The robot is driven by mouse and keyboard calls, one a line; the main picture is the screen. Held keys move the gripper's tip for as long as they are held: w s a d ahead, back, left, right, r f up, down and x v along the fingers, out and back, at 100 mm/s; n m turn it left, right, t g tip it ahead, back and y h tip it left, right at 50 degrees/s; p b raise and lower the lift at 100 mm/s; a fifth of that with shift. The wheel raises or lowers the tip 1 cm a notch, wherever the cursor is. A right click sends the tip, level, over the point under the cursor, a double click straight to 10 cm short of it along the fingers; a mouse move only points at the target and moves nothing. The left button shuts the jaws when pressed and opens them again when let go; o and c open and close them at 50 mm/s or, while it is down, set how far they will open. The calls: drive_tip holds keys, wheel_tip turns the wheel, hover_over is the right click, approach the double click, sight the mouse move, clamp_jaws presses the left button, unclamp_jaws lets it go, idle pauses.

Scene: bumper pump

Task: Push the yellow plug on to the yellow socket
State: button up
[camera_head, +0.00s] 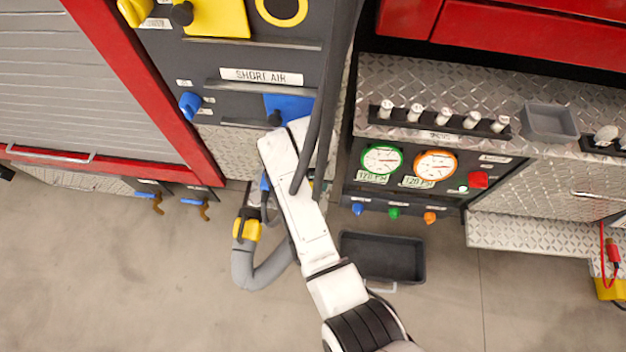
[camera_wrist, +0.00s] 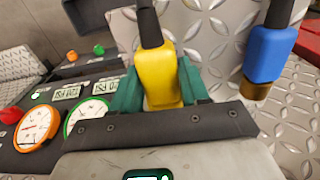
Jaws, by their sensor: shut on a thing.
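In the wrist view the yellow plug (camera_wrist: 158,74), with a black cable leaving its upper end, sits between the green fingers of my gripper (camera_wrist: 157,92). My gripper is shut on it. In the head view my white arm hides most of the gripper and plug. A yellow panel (camera_head: 222,18) with a dark fitting and a yellow ring (camera_head: 304,10) show at the top of the dark wall panel. I cannot tell which of these, if either, is the yellow socket. No socket shows at the plug in the wrist view.
A blue plug (camera_wrist: 271,54) with a brass end is right of the yellow plug. Dark cables cross in front of the panel. A blue plate (camera_head: 293,107) lies below the SHORE AIR label. Gauges (camera_head: 381,159), a dark tray (camera_head: 384,258) and a grey hose (camera_head: 257,275) are nearby.

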drive_tip(key=shift+r+p, duration=2.9)
